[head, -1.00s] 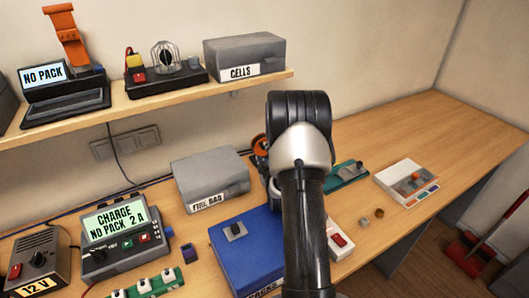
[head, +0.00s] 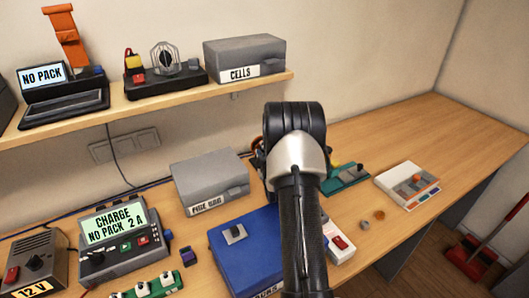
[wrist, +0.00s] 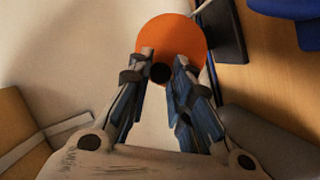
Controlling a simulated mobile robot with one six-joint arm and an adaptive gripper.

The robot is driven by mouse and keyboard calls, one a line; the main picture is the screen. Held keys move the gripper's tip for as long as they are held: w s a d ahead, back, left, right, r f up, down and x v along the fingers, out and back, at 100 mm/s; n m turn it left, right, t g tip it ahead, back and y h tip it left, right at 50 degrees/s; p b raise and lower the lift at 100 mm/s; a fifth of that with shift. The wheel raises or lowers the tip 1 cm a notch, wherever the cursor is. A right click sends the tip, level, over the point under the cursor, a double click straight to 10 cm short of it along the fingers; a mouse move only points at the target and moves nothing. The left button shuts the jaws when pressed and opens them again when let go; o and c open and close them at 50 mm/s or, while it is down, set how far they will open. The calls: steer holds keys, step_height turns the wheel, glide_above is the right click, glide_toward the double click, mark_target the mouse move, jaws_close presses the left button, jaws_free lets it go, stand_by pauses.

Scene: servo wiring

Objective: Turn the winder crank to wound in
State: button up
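The winder shows in the wrist view as a round orange disc (wrist: 177,34) beside a dark stand (wrist: 227,30). Its crank has a small black knob (wrist: 160,72), seen end on near the disc's lower edge. My gripper (wrist: 163,62) has one finger on each side of this knob. The fingers lean in close and the knob fills the gap between them, so it looks shut on the knob. In the head view my arm hides my fingertips and most of the winder; only a bit of orange (head: 257,144) shows left of my wrist. The winder's markings are hidden.
A grey case (head: 208,181) stands left of my wrist and a blue case (head: 240,258) in front. A green device (head: 346,178) and a white box (head: 405,182) lie to the right. A shelf (head: 190,95) runs above. The bench's far right is clear.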

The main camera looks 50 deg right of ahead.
jaws_close()
steer(key=shift+s+d+r+m+y+p, duration=0.15)
steer(key=shift+d+m+y+p, duration=0.15)
steer(key=shift+m+y, duration=0.4)
steer(key=shift+s+d+r+m+y+p, duration=0.15)
steer(key=shift+d+m+y+p, duration=0.2)
steer(key=shift+m, duration=0.6)
steer(key=shift+s+d+r+m+y+p, duration=0.15)
steer(key=shift+d+m+y, duration=0.35)
steer(key=shift+m, duration=0.35)
steer(key=shift+w+a, duration=0.1)
steer(key=o, duration=0.6)
jaws_free()
